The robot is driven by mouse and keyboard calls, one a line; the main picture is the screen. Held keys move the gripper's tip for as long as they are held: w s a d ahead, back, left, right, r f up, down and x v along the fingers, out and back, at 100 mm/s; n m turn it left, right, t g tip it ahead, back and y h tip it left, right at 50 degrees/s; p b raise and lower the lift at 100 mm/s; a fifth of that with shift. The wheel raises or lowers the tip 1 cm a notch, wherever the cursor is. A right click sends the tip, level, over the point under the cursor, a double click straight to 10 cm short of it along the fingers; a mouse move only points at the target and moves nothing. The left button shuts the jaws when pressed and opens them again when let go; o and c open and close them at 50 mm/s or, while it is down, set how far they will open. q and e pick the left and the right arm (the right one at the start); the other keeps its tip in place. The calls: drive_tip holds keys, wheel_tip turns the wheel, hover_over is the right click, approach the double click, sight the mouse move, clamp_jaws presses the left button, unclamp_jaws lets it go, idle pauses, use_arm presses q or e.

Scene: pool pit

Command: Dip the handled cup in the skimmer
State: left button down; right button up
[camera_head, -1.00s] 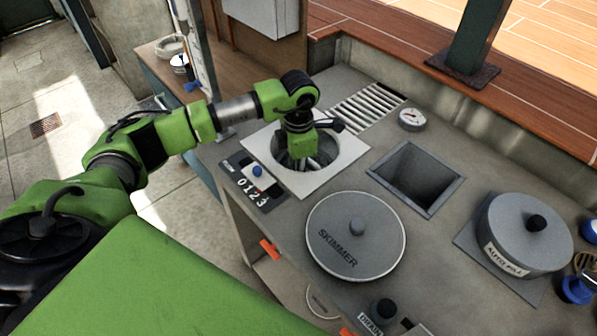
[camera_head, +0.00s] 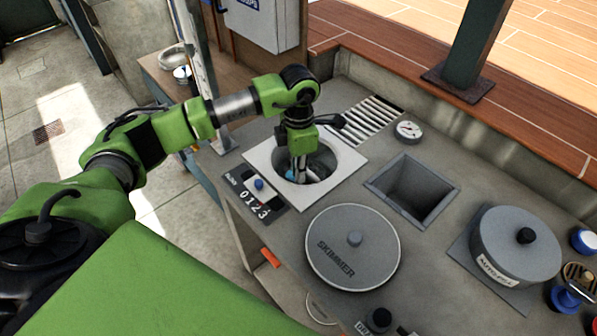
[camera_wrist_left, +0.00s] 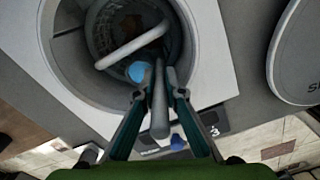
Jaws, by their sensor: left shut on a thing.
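The skimmer is a round well (camera_head: 323,168) in a square pale plate in the counter. Its grey lid, marked SKIMMER (camera_head: 352,245), lies flat on the counter beside it. My left gripper (camera_head: 300,172) points down into the well. In the left wrist view its fingers (camera_wrist_left: 157,80) are shut on the grey handle of the handled cup (camera_wrist_left: 159,115). A small blue round part (camera_wrist_left: 138,71) shows beside the fingertips; I cannot tell whether it belongs to the cup. A basket (camera_wrist_left: 118,25) with a pale hoop handle lies deeper in the well. The cup's bowl is not clearly visible. My right gripper is out of view.
A number plate with a blue knob (camera_head: 259,184) borders the well. An open square pit (camera_head: 412,190), a grate (camera_head: 367,120), a gauge (camera_head: 408,130) and a grey lidded pot (camera_head: 515,245) share the counter. A post (camera_head: 195,70) stands left of the well.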

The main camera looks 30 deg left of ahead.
use_arm(q)
drive_tip(key=shift+r+p, duration=3.05)
drive_tip(key=shift+r, duration=2.4)
drive_tip(key=shift+r, duration=0.1)
wheel_tip(320, 180, up, 7)
drive_tip(key=p, duration=0.2)
drive_tip(key=s+d+f+m+b, duration=0.1)
drive_tip(key=s+d+m, duration=0.3)
drive_tip(key=m, duration=0.9)
drive_tip(key=s+d+f+m+b, duration=0.1)
drive_tip(key=s+d+m+b, duration=0.2)
drive_tip(key=s+m, duration=0.8)
drive_tip(key=d+m, duration=0.1)
drive_tip(key=m, duration=0.2)
drive_tip(key=shift+f, duration=0.25)
